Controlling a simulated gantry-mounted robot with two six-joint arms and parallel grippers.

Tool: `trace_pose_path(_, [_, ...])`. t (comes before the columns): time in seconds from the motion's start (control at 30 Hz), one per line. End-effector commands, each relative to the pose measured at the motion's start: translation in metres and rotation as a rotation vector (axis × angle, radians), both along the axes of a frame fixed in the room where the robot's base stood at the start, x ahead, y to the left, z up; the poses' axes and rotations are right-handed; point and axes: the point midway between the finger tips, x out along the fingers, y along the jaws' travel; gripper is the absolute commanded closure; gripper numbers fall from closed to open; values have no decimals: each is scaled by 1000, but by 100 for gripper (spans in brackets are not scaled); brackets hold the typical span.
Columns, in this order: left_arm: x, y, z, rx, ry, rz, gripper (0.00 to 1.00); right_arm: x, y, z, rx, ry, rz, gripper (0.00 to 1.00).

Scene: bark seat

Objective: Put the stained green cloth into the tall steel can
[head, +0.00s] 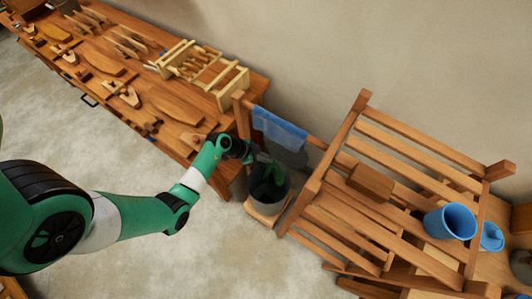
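The tall steel can (274,207) is grey with a dark inside and stands upright on a small wooden base near the middle of the head view. A dark green shape, which looks like the stained green cloth (266,175), shows at the can's mouth and partly inside it. My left gripper (251,157) is at the can's back left rim, right beside the top of the green cloth. Its fingers are small and dark here, so I cannot tell whether they are open or shut, or whether they touch the cloth. My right gripper is not in view.
A blue cloth (280,128) hangs on a wooden rail just behind the can. A workbench (180,92) with wooden parts stands at upper left.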

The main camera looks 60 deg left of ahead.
Motion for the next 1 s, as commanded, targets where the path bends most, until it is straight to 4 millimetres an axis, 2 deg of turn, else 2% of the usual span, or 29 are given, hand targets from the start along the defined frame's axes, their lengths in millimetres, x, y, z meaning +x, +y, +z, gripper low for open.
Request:
trace_pose_path(0.1, [0, 0, -15, -1, 0, 2, 100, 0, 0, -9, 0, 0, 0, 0])
trace_pose_path(1.0, [0, 0, -99, -1, 0, 1, 100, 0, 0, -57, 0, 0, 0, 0])
